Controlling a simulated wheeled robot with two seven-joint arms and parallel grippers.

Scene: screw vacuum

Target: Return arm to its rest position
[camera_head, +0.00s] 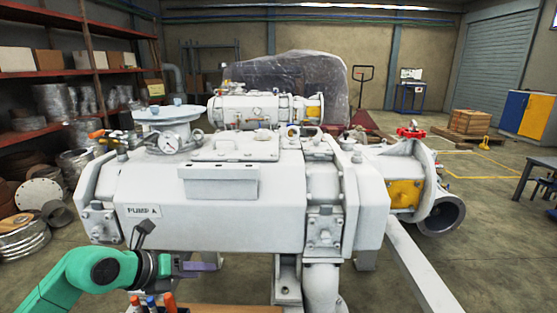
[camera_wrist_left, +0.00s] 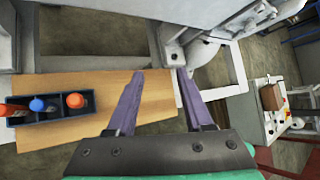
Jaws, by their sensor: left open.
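My left gripper (camera_head: 203,266) comes in from the lower left on a green arm, in front of the white vacuum pump (camera_head: 225,205) marked PUMP A. In the left wrist view, the two purple fingers of the gripper (camera_wrist_left: 160,76) are spread apart with nothing between them. They are above a wooden board (camera_wrist_left: 90,85) and pale frame parts. My right arm and gripper are not in view.
A dark holder (camera_wrist_left: 55,118) with red, blue and orange-topped tools stands on the board. A red valve handle (camera_head: 410,132) is on the pump's right side. Shelves (camera_head: 80,75) stand at left. Open floor lies at right, before a pallet with a crate (camera_head: 469,122).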

